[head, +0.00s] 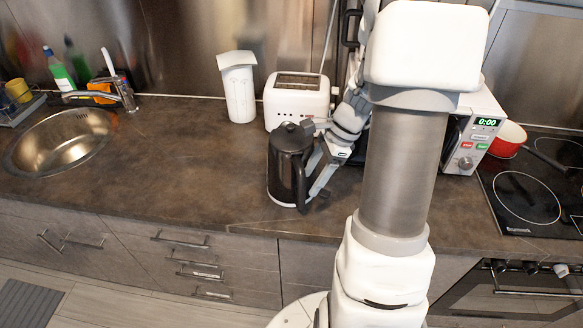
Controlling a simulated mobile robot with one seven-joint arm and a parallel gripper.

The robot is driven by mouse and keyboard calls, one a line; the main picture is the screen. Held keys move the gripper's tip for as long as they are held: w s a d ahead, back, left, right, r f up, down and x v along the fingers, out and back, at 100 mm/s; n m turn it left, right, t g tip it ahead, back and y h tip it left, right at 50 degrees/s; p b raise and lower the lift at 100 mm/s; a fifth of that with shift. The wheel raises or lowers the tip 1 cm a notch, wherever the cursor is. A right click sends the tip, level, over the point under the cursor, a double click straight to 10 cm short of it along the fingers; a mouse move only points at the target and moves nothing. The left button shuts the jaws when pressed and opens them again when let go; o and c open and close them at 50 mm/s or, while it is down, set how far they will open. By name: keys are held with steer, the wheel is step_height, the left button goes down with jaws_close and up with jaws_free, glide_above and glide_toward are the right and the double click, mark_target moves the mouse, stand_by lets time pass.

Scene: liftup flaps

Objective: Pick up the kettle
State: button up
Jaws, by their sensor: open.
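A black kettle (286,166) stands upright on the brown countertop, left of my arm and in front of the white toaster. Its lid is on top, and its right side, toward the handle, is partly covered by my gripper. My gripper (314,194) is at the kettle's right side, with its jaws open around or beside the handle area. I cannot tell whether the fingers touch the kettle.
A white toaster (297,98) and a white container (238,88) stand behind the kettle. A microwave (476,130), a red pot (508,139) and a cooktop (527,197) are at the right. A sink (62,143) is at the left. The counter between sink and kettle is clear.

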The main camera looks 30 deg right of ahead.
mark_target(305, 190)
steer(key=shift+x, duration=2.8)
steer(key=shift+d, duration=0.2)
jaws_close()
steer(key=shift+w+d+r, duration=0.1)
